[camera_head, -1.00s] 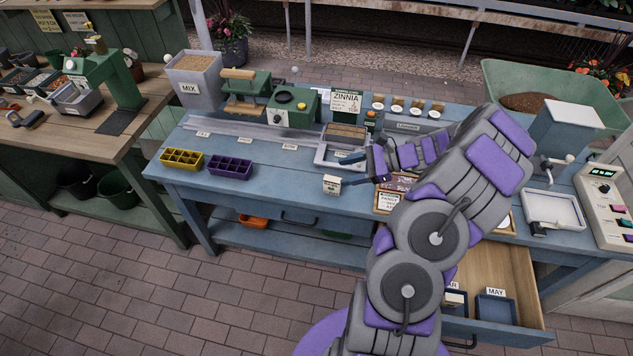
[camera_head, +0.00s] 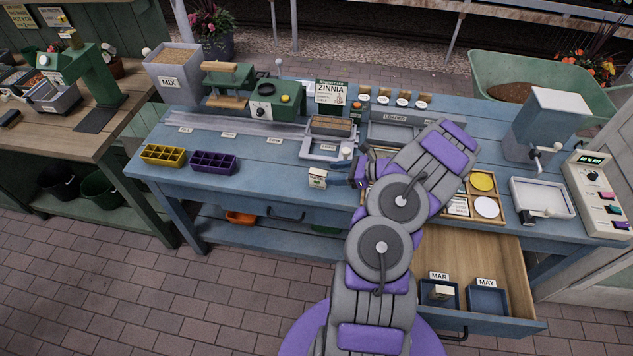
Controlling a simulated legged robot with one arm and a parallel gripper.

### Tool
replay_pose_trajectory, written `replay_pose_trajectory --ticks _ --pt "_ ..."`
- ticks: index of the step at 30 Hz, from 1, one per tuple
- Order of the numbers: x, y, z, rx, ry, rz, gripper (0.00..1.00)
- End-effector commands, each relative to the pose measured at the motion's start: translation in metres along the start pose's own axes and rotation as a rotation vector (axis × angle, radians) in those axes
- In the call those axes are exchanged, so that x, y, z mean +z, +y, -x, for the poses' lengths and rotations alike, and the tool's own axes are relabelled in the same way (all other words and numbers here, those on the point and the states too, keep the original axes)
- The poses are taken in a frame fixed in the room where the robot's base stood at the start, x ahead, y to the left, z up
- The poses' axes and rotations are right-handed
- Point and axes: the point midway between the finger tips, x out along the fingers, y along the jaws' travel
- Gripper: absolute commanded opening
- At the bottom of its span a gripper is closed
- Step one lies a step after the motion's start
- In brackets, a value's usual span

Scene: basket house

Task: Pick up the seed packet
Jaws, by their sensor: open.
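A small white seed packet (camera_head: 318,178) with dark print stands near the front edge of the blue bench, in the middle of the head view. My gripper (camera_head: 350,174) is just to the right of the packet, low over the bench. Its jaws are open and empty, with a small gap between them and the packet. Another small pale packet (camera_head: 440,292) sits in the MAR compartment of the open drawer. My arm hides part of the bench to the right of the gripper.
The open wooden drawer (camera_head: 465,250) juts out at the right, with MAR and an empty-looking MAY compartment (camera_head: 487,299). Yellow (camera_head: 163,155) and purple (camera_head: 214,162) seed trays stand left. A wooden tray with discs (camera_head: 457,207) lies right. Bench room left of the packet is clear.

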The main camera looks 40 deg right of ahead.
Motion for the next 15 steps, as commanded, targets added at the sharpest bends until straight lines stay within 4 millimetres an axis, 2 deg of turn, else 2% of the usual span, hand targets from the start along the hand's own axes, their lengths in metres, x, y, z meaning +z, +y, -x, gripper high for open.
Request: replay_pose_trajectory --ticks 3,11,15 --pt "-0.003 0.001 -0.021 0.004 0.001 -0.001 0.57" --pt "-0.001 0.003 -0.039 0.0 0.003 0.0 0.57" --pt "-0.002 0.007 -0.057 0.003 0.003 0.002 0.57"
